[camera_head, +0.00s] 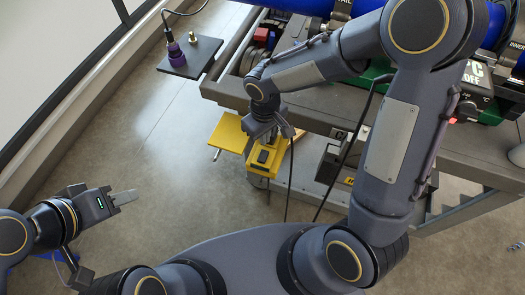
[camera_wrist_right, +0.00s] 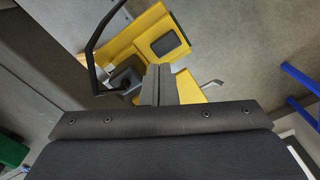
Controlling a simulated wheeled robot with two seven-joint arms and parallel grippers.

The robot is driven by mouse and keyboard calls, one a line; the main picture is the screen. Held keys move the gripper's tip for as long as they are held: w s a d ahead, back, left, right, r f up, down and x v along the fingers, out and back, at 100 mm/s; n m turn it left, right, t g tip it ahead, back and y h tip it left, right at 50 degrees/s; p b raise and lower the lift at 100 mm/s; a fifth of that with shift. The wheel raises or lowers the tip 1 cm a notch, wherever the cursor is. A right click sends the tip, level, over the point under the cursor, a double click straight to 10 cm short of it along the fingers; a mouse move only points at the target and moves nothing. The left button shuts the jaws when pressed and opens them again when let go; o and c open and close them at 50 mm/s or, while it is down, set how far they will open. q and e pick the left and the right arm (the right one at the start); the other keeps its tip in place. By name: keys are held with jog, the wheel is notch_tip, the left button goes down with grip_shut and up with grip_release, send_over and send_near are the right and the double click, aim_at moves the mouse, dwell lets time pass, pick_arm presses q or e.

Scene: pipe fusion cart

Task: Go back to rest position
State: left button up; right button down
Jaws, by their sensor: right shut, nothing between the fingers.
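My right arm reaches out over the front left corner of the cart, with its right gripper (camera_head: 271,134) above a yellow box-like part with a black top piece (camera_head: 263,157). In the right wrist view the right gripper's fingers (camera_wrist_right: 161,84) are pressed together with nothing between them. The yellow part (camera_wrist_right: 135,50) lies beyond them; whether they touch it is unclear. My left gripper (camera_head: 123,197) is at the far left over bare floor, apart from everything. Its grey fingers are seen side-on, and I cannot tell if they are parted.
The grey cart (camera_head: 320,115) carries a blue pipe (camera_head: 360,7) and machine parts. A yellow plate (camera_head: 229,132) sits beside the yellow part. A black cable hangs near my right arm. Floor at left is clear.

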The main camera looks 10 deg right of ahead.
jog(key=shift+r, duration=0.5)
jog(key=s+d+r+m+t+y, duration=0.2)
jog(key=s+d+r+m, duration=0.1)
jog(key=s+r, duration=0.4)
jog(key=s+d+r+m+t+y, duration=0.1)
jog(key=s+d+r+m+t, duration=0.2)
jog(key=s+d+r, duration=0.3)
jog(key=s+r+m, duration=0.1)
jog(key=s, duration=0.2)
jog(key=shift+r+t+y, duration=0.2)
jog(key=shift+t+y, duration=0.1)
jog(key=shift+y, duration=0.1)
jog(key=shift+d, duration=0.1)
